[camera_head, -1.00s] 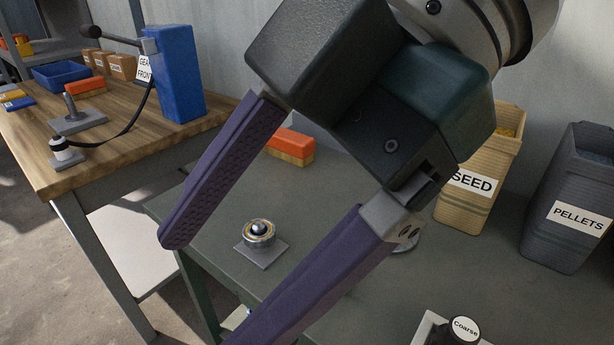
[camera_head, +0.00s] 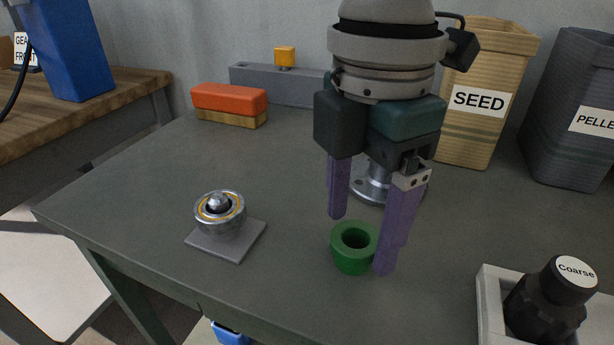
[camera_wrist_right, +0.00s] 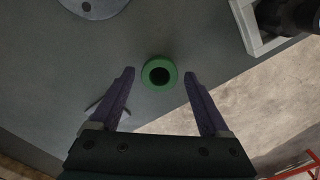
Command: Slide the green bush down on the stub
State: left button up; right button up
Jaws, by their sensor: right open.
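The green bush (camera_head: 352,263) is a short flanged ring with an open hole, standing upright on the dark table. It also shows in the right wrist view (camera_wrist_right: 160,87). My right gripper (camera_head: 361,244) points down over it, open, with one purple finger on each side. In the right wrist view the open fingertips (camera_wrist_right: 160,74) flank the bush, with gaps on both sides. A round-topped metal stub (camera_head: 218,203) rises inside a ringed metal cup on a grey square plate, left of the gripper. A round metal flange (camera_head: 362,190) is partly hidden behind the fingers. My left gripper is out of view.
A white tray (camera_head: 490,310) with a black "Coarse" knob (camera_head: 545,308) stands at front right. The SEED bin (camera_head: 478,130) and PELLETS bin (camera_head: 570,150) stand behind. An orange block (camera_head: 228,98) lies at back left. Table between plate and bush is clear.

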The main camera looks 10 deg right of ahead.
notch_tip(320, 180, down, 2)
jog(key=shift+f, duration=0.15)
jog(key=shift+a, duration=0.1)
jog(key=c, duration=1.2)
